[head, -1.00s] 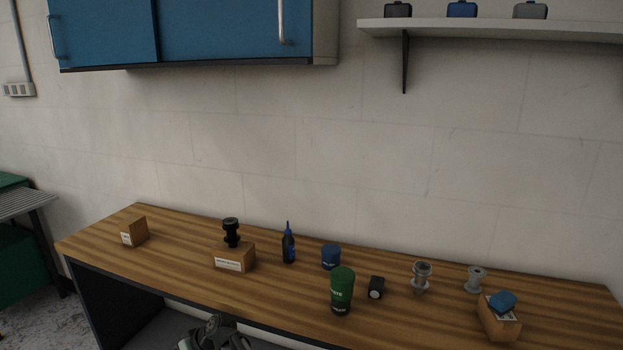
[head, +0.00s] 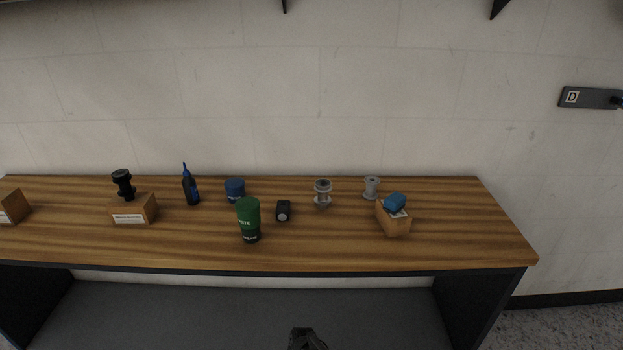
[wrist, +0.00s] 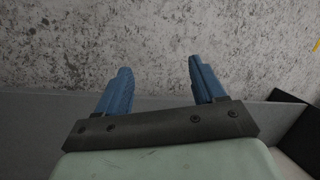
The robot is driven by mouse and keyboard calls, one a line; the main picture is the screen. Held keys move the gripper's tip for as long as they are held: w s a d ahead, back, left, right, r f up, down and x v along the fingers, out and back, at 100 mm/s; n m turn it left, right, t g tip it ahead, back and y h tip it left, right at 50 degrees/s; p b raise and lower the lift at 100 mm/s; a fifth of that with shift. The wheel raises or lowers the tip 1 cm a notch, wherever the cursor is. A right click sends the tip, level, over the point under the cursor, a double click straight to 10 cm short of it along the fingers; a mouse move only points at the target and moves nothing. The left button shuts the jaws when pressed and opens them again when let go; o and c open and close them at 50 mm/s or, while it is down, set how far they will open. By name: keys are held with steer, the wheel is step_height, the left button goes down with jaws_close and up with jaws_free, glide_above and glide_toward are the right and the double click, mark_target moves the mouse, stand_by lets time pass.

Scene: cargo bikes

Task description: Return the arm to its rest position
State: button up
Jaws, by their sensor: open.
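My gripper (wrist: 160,82) shows in the wrist view with its two blue fingers spread apart and nothing between them. Speckled grey floor lies beyond the fingertips. In the head view a dark part of my arm shows at the bottom centre, in front of the workbench (head: 300,255) and below its top. The fingers cannot be made out there. My gripper touches none of the things on the bench.
On the bench stand a green cup (head: 249,220), a blue-black bottle (head: 190,188), a blue container (head: 235,189), a small black item (head: 283,211), grey metal parts (head: 323,193) and wooden blocks (head: 132,210). One block (head: 392,220) bears a blue piece (head: 395,201). The bench's right end is clear.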

steer(key=s+d+f+m+g+h, duration=0.2)
steer(key=s+d+m, duration=0.3)
steer(key=s+d, duration=1.6)
steer(key=d+g, duration=0.1)
steer(key=d, duration=0.2)
steer(key=shift+g+h, duration=0.3)
steer(key=shift+d, duration=0.1)
